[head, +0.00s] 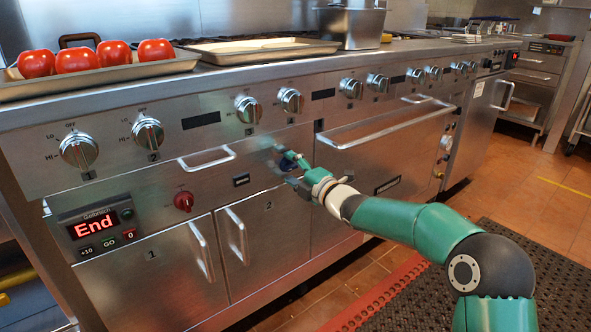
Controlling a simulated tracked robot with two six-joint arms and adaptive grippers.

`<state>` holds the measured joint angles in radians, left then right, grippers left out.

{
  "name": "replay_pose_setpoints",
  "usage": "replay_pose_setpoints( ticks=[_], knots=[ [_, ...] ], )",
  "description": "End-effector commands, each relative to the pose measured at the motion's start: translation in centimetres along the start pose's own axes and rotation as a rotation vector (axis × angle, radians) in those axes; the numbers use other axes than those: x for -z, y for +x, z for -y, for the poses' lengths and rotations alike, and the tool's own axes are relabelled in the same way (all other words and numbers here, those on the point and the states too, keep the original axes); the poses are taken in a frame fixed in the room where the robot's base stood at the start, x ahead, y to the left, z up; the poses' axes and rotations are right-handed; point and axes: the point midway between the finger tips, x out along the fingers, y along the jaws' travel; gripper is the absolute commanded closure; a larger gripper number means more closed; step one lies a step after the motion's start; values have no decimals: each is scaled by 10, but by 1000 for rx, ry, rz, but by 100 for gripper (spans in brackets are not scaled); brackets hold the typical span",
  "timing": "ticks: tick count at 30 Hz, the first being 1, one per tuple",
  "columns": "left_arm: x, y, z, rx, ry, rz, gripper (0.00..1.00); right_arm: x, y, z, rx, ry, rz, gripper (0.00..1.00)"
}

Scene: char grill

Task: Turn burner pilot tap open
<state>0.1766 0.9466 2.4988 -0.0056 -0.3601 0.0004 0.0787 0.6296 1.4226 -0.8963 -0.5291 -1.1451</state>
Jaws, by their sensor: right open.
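My right gripper (283,165) is at the grill's front panel, just right of the drawer handle and below the row of big knobs. It is open, with its fingertips close to the panel. A small dark blue part (287,163) shows at the fingers; I cannot tell if it is a tap or part of the gripper, or if they touch. A red knob (184,201) is on the panel further left, apart from the gripper. No label here clearly names the pilot tap. My left gripper is not in view.
Silver burner knobs (248,109) line the upper front. A long oven handle (388,126) juts out right of the gripper. A tray (188,62) with red tomatoes (92,55) sits on top. Cabinet doors (175,270) are below.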

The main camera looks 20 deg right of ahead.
Motion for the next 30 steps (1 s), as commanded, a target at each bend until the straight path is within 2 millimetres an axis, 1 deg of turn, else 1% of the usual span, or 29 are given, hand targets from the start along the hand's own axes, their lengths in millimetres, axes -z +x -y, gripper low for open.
replay_pose_setpoints(
  ticks=[5,8,11,14,18,22,27,30],
  knots=[
    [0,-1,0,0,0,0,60,-1,-3,-1,-2,1,1,37],
    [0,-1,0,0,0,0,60,-1,-11,-2,-2,1,1,37],
    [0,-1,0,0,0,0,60,-2,-24,-1,-1,0,2,37],
    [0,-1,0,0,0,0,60,-2,-42,-1,0,1,3,37],
    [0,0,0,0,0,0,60,-2,-70,0,-1,0,3,37],
    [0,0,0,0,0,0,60,-2,-94,0,0,1,3,37],
    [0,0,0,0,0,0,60,-2,-112,1,1,0,1,37],
    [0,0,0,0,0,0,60,-1,-117,2,1,0,0,37]
  ],
)
